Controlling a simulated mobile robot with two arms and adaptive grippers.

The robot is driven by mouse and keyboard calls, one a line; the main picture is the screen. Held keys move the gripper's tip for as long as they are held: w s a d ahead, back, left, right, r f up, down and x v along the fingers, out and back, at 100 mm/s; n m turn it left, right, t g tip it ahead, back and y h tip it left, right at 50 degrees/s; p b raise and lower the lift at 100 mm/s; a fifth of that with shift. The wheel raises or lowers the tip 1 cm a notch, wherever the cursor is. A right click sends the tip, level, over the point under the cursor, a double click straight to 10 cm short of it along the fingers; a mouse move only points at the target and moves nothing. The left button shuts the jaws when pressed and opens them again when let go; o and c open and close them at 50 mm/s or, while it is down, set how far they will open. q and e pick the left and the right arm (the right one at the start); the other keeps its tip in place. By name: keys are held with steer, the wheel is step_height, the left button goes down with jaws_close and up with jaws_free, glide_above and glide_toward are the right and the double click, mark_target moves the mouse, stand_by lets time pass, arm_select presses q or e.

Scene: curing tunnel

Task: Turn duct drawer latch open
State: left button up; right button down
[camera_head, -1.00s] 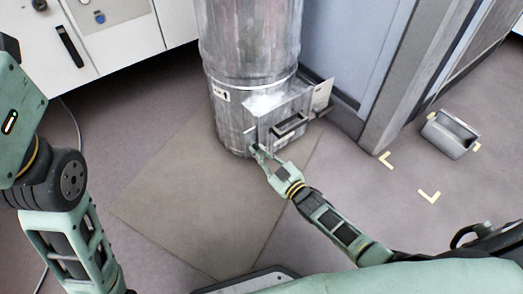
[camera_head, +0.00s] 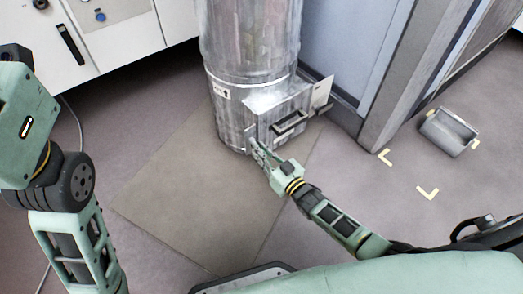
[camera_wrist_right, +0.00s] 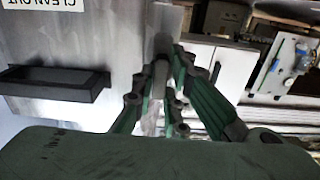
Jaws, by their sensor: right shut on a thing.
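The duct (camera_head: 250,50) is a grey metal cylinder standing upright. Its drawer (camera_head: 262,110) sticks out low on the front and has a black handle (camera_head: 290,123). In the right wrist view the handle (camera_wrist_right: 55,86) is at the left on the bare metal drawer front (camera_wrist_right: 105,50). The latch (camera_wrist_right: 166,28) is a pale metal strip running down between my fingers. My right gripper (camera_head: 256,148) is at the drawer's left edge, shut on the latch, its fingers hiding part of it. My left arm shows at the left edge, but its gripper is out of view.
A white cabinet (camera_head: 130,50) stands at the back left. A grey wall panel (camera_head: 345,45) is close behind the duct. An open metal bin (camera_head: 448,132) sits on the floor at the right, near yellow corner marks. A beige mat (camera_head: 190,205) lies before the duct.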

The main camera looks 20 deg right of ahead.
steer(key=c, duration=1.8)
jaws_free()
steer(key=shift+o, duration=0.2)
steer(key=v, duration=1.2)
